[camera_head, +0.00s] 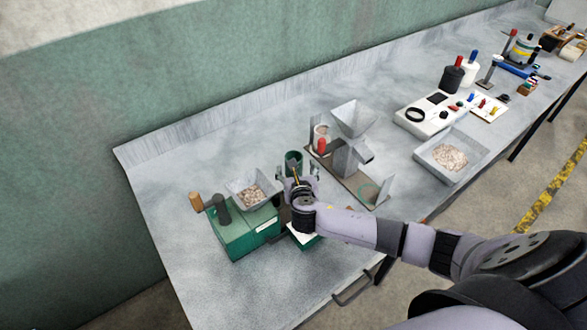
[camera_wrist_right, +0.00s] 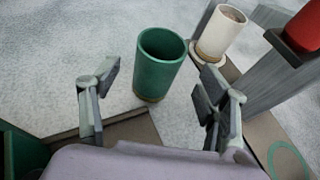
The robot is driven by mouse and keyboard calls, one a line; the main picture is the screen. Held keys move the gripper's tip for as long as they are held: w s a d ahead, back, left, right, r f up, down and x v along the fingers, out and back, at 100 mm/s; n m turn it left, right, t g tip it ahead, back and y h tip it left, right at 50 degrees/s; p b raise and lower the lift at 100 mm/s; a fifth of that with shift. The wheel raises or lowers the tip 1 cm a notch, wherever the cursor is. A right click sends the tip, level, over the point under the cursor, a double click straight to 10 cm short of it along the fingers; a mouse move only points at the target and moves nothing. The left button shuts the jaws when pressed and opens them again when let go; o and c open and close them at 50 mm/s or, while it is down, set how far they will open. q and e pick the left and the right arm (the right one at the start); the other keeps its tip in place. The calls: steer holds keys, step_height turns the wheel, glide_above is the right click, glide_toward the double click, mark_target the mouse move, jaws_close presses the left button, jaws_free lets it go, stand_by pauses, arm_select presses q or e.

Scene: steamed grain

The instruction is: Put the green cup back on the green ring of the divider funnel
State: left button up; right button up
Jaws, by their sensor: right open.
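The green cup (camera_head: 293,157) stands upright on the grey table, left of the divider funnel (camera_head: 353,118). In the right wrist view the cup (camera_wrist_right: 160,68) is just ahead of my fingers; its inside looks dark and no grain shows. My right gripper (camera_head: 300,174) is open and empty, its fingers (camera_wrist_right: 161,88) spread to either side, short of the cup. The green ring (camera_head: 369,193) lies on the divider's brown base, at the near right end; part of it shows in the right wrist view (camera_wrist_right: 286,160). It is empty. My left gripper is out of view.
A pale cup (camera_head: 320,135) stands at the far end of the divider base, beside a red knob (camera_head: 322,147). A green mill (camera_head: 243,231) with a grain hopper is left of my gripper. A grain tray (camera_head: 450,157) lies right. The table's left end is clear.

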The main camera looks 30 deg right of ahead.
steer(key=shift+p+x, duration=0.4)
steer(key=shift+x, duration=2.45)
steer(key=shift+a+f, duration=0.15)
steer(key=shift+f, duration=0.05)
steer(key=shift+s, duration=0.1)
steer(key=shift+c, duration=0.3)
steer(key=c, duration=1.2)
